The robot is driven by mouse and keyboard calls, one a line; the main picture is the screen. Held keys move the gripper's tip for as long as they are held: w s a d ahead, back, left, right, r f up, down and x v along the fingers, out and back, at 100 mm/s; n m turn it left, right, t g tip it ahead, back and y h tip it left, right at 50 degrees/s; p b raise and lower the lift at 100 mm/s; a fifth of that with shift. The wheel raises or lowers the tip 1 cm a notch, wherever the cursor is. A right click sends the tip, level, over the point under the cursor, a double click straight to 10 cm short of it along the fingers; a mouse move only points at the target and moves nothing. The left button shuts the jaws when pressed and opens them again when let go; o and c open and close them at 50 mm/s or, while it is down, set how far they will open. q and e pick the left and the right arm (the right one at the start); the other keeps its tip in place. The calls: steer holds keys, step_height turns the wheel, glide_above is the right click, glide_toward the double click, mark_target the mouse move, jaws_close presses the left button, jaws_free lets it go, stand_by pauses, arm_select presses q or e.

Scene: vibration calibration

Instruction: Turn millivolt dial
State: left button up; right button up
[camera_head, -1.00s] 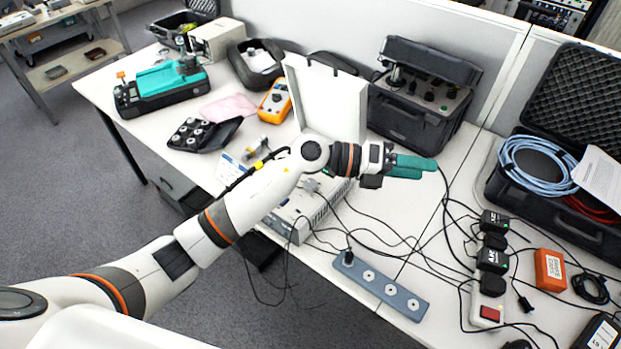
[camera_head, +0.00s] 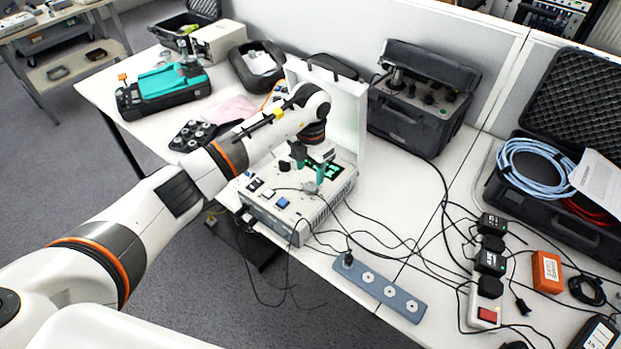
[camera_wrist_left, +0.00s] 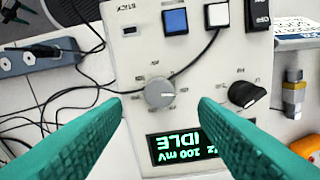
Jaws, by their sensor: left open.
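The white calibrator box (camera_head: 272,217) stands on the table with its lid raised. Its panel (camera_wrist_left: 130,65) fills the middle of the left wrist view. A round grey dial (camera_wrist_left: 159,92) with a pointer line sits there, and a black knob (camera_wrist_left: 246,95) is to its right. Which is the millivolt dial I cannot read for sure. The display (camera_wrist_left: 187,147) reads IDLE and 100 mV, upside down. My left gripper (camera_head: 310,172) points down over the panel. Its teal fingers are open and empty, with the grey dial between their tips in the left wrist view; contact is not visible.
The raised lid (camera_head: 341,110) stands behind my wrist. Cables run from the box across the table, past a grey socket strip (camera_head: 378,287). A black equipment case (camera_head: 405,123) stands behind on the right.

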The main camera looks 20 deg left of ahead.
mark_target(311, 186)
arm_select(q)
step_height(311, 186, down, 5)
steer(key=shift+f+p, duration=0.15)
steer(key=shift+p, duration=0.2)
steer(key=c, duration=1)
steer(key=shift+w+f+m+b, duration=0.1)
steer(key=shift+f+m+b, duration=0.05)
steer(key=shift+m+b, duration=0.8)
steer(key=shift+b, duration=0.3)
steer(key=shift+r, duration=0.2)
steer(key=o, duration=1)
